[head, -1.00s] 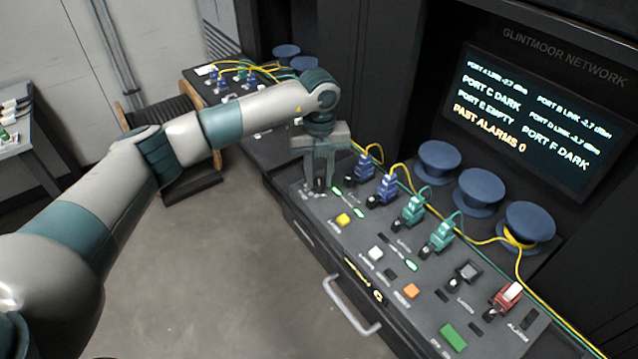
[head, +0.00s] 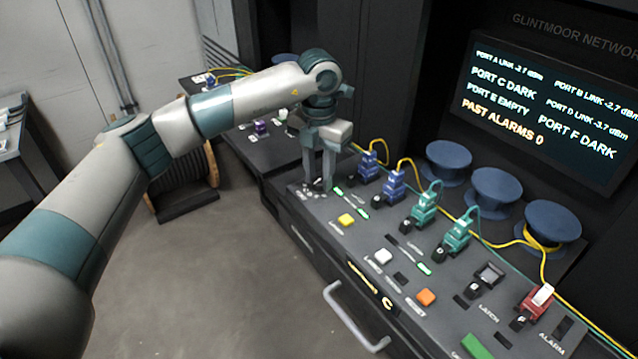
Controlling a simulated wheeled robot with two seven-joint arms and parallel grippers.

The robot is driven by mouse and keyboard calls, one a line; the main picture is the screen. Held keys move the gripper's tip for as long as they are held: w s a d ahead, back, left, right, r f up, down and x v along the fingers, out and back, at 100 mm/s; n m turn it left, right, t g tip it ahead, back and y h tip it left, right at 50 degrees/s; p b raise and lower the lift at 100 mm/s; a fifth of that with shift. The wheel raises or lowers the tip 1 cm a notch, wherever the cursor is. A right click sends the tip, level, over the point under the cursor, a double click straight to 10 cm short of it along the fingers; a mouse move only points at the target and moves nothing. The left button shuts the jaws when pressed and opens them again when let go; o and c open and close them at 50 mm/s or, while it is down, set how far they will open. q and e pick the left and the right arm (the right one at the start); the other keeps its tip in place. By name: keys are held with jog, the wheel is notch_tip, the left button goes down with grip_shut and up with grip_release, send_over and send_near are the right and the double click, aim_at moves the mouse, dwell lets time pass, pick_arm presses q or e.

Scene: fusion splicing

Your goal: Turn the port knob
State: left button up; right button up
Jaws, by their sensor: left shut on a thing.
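My left gripper (head: 320,185) points down at the far left end of the dark control panel (head: 372,238). Its fingers are shut on a small knob on the panel top, taken to be the port knob. The fingers hide most of the knob, so its pointer cannot be read. The screen (head: 540,115) shows ports A, B and D linked, C and F dark, E empty, and past alarms 0. My right gripper is not in view.
Blue connectors (head: 394,185) and green connectors (head: 424,208) with cables stand right of the gripper. A yellow button (head: 346,220), white button (head: 383,257) and orange button (head: 426,297) sit nearer the front. Blue spools (head: 494,192) stand behind. A drawer handle (head: 355,318) sticks out in front.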

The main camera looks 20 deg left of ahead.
pick_arm(q)
jog(key=shift+f+m+b, duration=0.1)
jog(key=shift+m+b, duration=0.5)
jog(key=shift+m, duration=0.1)
jog(key=m+b, duration=0.2)
jog(key=shift+m, duration=0.3)
jog(key=shift+m+b, duration=0.75)
jog(key=shift+m, duration=0.15)
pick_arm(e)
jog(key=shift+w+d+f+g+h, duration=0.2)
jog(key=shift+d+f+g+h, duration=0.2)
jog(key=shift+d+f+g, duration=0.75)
pick_arm(q)
jog(key=shift+r, duration=0.2)
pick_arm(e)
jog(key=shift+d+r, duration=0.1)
pick_arm(q)
jog(key=o, duration=1.1)
